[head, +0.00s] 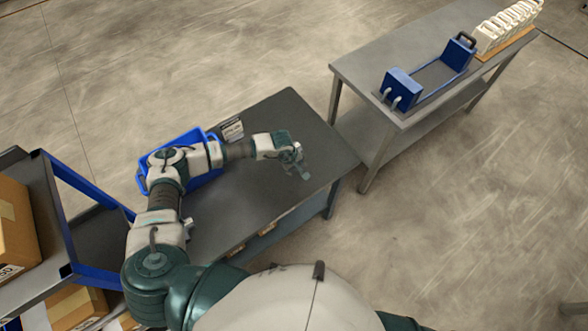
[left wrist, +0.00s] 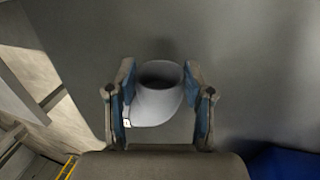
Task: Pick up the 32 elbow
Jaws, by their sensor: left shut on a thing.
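The 32 elbow (left wrist: 156,98) is a short grey bent pipe piece with a dark round opening, seen in the left wrist view. My left gripper (left wrist: 158,100) has its blue-padded fingers on both sides of the elbow and is shut on it. In the head view my left gripper (head: 299,168) is over the right part of the dark grey table (head: 318,142). The elbow is too small to make out clearly there. I cannot tell whether it touches the table top. My right gripper is not in view.
A blue bin (head: 205,178) stands on the table, partly behind my left arm, beside a small labelled item (head: 232,131). Another table (head: 360,75) at the upper right holds a blue press frame (head: 402,86) and a row of white plates (head: 508,24). A blue-framed shelf (head: 85,190) with boxes stands left.

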